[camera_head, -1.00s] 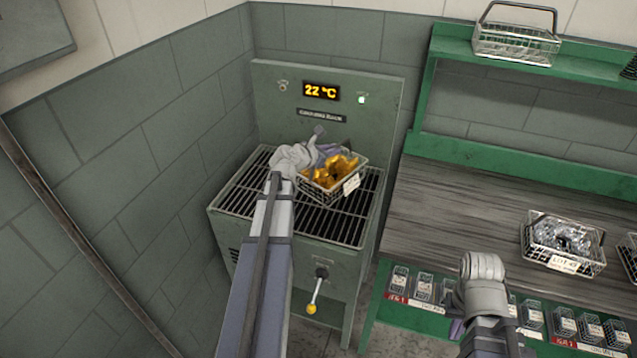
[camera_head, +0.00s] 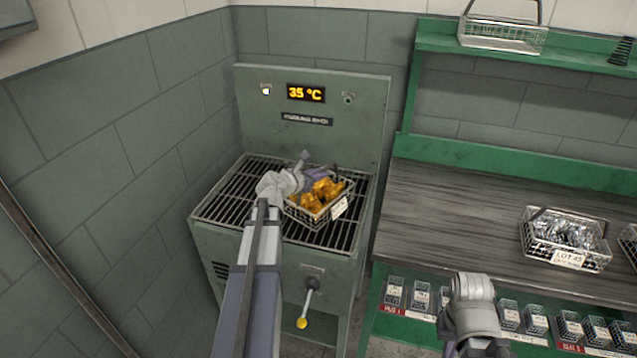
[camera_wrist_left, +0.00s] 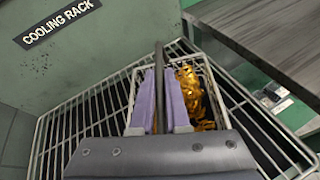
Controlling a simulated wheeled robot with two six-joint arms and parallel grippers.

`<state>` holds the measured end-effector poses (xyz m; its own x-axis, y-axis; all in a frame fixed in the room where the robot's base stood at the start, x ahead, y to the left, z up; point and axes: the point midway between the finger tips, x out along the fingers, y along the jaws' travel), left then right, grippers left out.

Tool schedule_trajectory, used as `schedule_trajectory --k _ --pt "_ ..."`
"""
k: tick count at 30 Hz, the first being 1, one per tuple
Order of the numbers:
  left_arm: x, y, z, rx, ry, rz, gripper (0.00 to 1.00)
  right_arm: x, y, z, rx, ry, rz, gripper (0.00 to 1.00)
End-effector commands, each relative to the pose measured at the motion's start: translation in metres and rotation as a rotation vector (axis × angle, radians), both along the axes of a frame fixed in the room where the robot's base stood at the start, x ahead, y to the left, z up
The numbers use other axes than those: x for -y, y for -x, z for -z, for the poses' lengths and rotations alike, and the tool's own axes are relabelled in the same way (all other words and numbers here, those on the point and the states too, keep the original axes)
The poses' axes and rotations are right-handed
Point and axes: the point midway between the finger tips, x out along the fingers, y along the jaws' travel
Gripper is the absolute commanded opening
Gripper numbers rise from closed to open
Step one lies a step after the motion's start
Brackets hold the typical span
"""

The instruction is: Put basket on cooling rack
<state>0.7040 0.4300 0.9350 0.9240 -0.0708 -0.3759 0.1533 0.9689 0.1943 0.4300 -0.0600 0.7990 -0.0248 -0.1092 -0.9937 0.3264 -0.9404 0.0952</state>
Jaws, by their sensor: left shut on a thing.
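The wire basket (camera_head: 323,212) with golden springs and a white label is on the cooling rack (camera_head: 250,180), a green cabinet with a slatted wire top. My left gripper (camera_head: 305,175) is shut on the basket's handle; the left wrist view shows its two purple fingers (camera_wrist_left: 160,100) on either side of the dark handle bar (camera_wrist_left: 159,75). The basket (camera_wrist_left: 205,90) appears to rest on the slats, toward the right side of the rack. The rack's display (camera_head: 306,93) reads 35 °C. My right arm is at the lower right in the head view; its fingertips are hidden.
A yellow-knobbed lever (camera_head: 303,322) is on the rack's front. To the right is a green bench (camera_head: 450,215) with a basket of silver parts (camera_head: 565,238) labelled LOT and small baskets below. An empty basket (camera_head: 503,35) stands on the upper shelf. The rack's left side is clear.

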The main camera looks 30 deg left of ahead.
Motion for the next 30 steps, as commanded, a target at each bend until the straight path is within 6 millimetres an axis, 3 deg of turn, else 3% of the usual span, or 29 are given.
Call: schedule_trajectory --k 1,13,14,21,30 --pt "-0.0002 -0.0002 0.0071 0.001 0.001 -0.001 0.0 0.0 0.0 0.0074 0.0 0.0 0.0 0.0" --pt "-0.0001 -0.0001 0.0085 0.001 0.001 -0.001 0.0 0.0 0.0 0.0089 0.0 0.0 0.0 0.0" --pt "0.0 0.0 0.0088 0.0 0.0 0.0 0.15 0.0 0.0 0.0089 0.0 0.0 0.0 0.0" --pt "0.0001 0.0001 0.0078 0.0 0.0 0.0 0.42 0.0 -0.0001 0.0077 0.0 0.0 0.0 0.0" --pt "0.0 0.0 0.0054 0.0 0.0 0.0 0.43 0.0 0.0 0.0054 0.0 0.0 0.0 0.0"
